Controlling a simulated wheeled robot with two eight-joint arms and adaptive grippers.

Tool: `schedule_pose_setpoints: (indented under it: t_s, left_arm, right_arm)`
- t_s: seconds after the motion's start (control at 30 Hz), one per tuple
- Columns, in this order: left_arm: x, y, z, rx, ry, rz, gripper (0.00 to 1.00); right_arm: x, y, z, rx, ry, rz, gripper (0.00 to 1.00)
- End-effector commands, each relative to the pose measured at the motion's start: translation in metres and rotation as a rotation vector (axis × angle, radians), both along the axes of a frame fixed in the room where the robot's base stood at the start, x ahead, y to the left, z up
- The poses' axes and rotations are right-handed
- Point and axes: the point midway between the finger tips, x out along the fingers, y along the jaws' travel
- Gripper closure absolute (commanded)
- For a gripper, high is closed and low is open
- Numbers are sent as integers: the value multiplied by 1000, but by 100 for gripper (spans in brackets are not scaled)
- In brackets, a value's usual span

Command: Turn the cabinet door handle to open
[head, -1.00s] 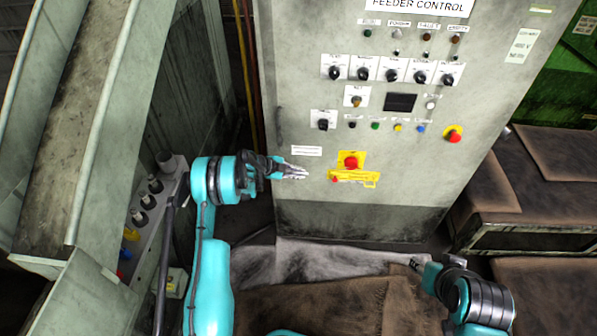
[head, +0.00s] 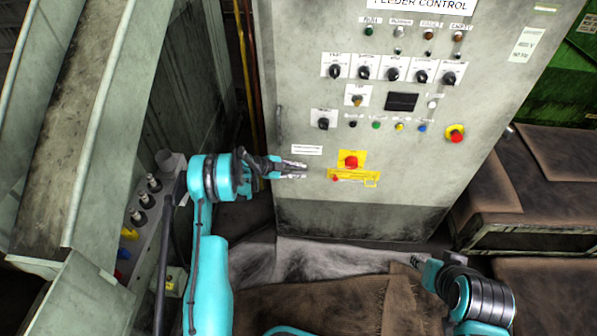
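The cabinet (head: 300,222) is a tall grey box headed "FEEDER CONTROL" and its front face looks closed. A narrow dark upright piece (head: 279,118) at its left edge may be the door handle; it is too small to be sure. My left gripper (head: 303,170) points right in front of the lower left of the face, below that piece. I see nothing held in it, but its finger gap is unclear. My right gripper (head: 414,262) is low at the right, near the cabinet's foot, away from the face; its fingers are small and unclear.
A yellow plate with a red knob (head: 351,161) is right of my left gripper. Several switches and a red stop button (head: 455,133) cover the face. A grey side console (head: 143,235) stands left of my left arm. Brown-topped boxes (head: 470,180) stand at the right.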

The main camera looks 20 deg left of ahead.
Motion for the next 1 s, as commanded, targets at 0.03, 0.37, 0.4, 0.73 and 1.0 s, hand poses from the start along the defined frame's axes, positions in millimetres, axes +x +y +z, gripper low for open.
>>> schedule_pose_setpoints:
  t_s: [0.03,0.37,0.4,0.73,1.0]
  left_arm:
    - [0,0,0,0,0,0,80]
    - [-16,20,15,0,1,3,80]
    - [-20,26,20,1,1,3,80]
    - [-56,69,54,0,1,3,80]
    - [-66,79,63,0,0,0,80]
  right_arm:
    - [0,0,0,0,0,0,60]
    - [0,0,0,0,0,0,60]
    - [0,0,0,0,0,0,60]
    - [0,0,0,0,0,0,60]
    - [0,0,0,0,0,0,60]
